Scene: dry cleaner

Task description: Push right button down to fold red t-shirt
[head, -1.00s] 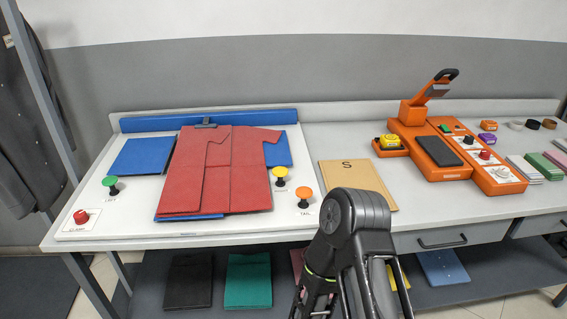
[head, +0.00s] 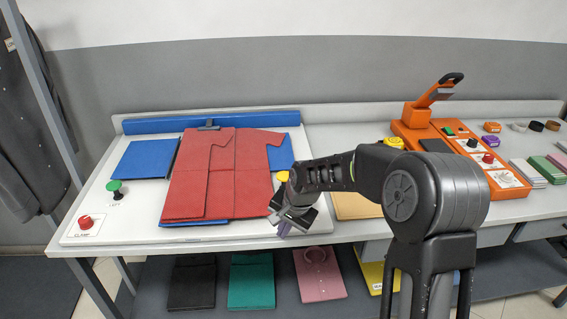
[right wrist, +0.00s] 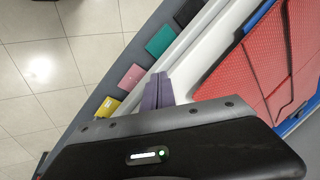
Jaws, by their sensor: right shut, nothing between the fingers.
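The red t-shirt (head: 240,170) lies on the folding board, its left side folded over the body and its right sleeve spread out over a blue panel (head: 283,153). A yellow button (head: 282,176) shows in part at the shirt's right edge, behind my right arm. The orange button at the board's right front is hidden behind my right arm and gripper. My right gripper (head: 285,228) is shut and empty at the board's front right edge, just right of the shirt. Its purple fingers (right wrist: 157,92) also show in the right wrist view, beside the shirt. My left gripper is out of view.
A green button (head: 115,187) and a red button (head: 85,221) stand on the board's left side. An orange machine (head: 415,117) stands to the right, partly behind my arm. Folded coloured pieces, such as a pink one (head: 318,285), lie on the shelf below.

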